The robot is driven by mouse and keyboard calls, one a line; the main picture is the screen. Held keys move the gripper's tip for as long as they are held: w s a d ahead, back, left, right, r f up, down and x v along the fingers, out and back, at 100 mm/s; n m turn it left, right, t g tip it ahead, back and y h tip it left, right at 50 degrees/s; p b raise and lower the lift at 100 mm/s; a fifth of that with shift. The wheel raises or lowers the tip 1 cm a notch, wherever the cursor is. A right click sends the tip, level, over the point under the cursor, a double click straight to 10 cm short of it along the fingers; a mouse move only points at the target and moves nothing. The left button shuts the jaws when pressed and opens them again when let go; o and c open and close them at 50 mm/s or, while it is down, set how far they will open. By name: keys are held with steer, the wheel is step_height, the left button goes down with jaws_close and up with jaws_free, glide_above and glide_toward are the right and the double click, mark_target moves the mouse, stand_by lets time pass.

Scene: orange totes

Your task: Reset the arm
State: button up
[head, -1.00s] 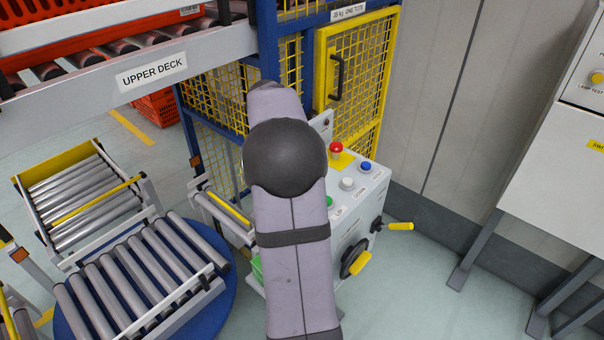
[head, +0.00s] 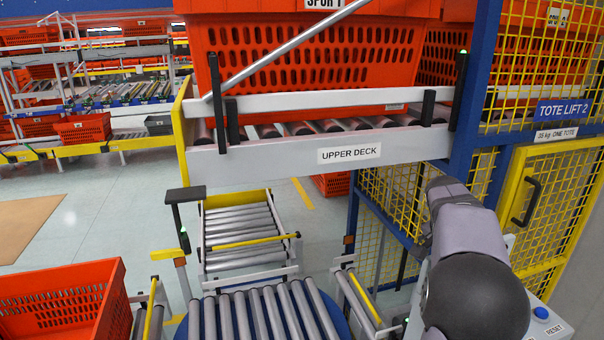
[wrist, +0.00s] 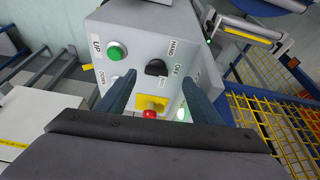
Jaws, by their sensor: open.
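My gripper (wrist: 160,78) is open and empty in the wrist view. Its two dark fingers point at the face of a grey control box (wrist: 140,35). Between and around them are a black selector knob (wrist: 155,67) and a red button (wrist: 150,114) on a yellow plate. A green button (wrist: 116,51) marked UP is to the left. I cannot tell how far the fingertips are from the box. In the head view my arm covers most of the box; a blue button (head: 541,313) and a RESET label show at lower right. My fingers are not clear there.
A yellow mesh gate (head: 550,205) and blue frame stand beside my arm. The upper deck (head: 270,160) carries orange totes (head: 310,60). Roller conveyors (head: 262,315) lie below, with another orange tote (head: 60,300) at lower left. Open floor (head: 110,200) shows at left.

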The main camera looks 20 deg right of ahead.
steer(key=a+f+n+y, duration=0.1)
steer(key=a+f+n, duration=0.15)
steer(key=a, duration=0.45)
steer(key=s+a+f+n+y, duration=0.1)
steer(key=a+f+n, duration=0.1)
steer(key=a+n, duration=0.3)
steer(key=a+f+n+y, duration=0.1)
steer(key=a+f+n, duration=0.15)
steer(key=a, duration=0.55)
steer(key=s+a+f+n, duration=0.3)
steer(key=s+a+f, duration=0.1)
steer(key=s+a, duration=0.2)
steer(key=s+a+f+n+y, duration=0.1)
steer(key=s+a+f+n, duration=0.2)
steer(key=s+a, duration=0.3)
steer(key=shift+a+f+n, duration=0.35)
steer(key=shift+a+n, duration=0.35)
steer(key=shift+a, duration=0.55)
steer(key=shift+s, duration=0.1)
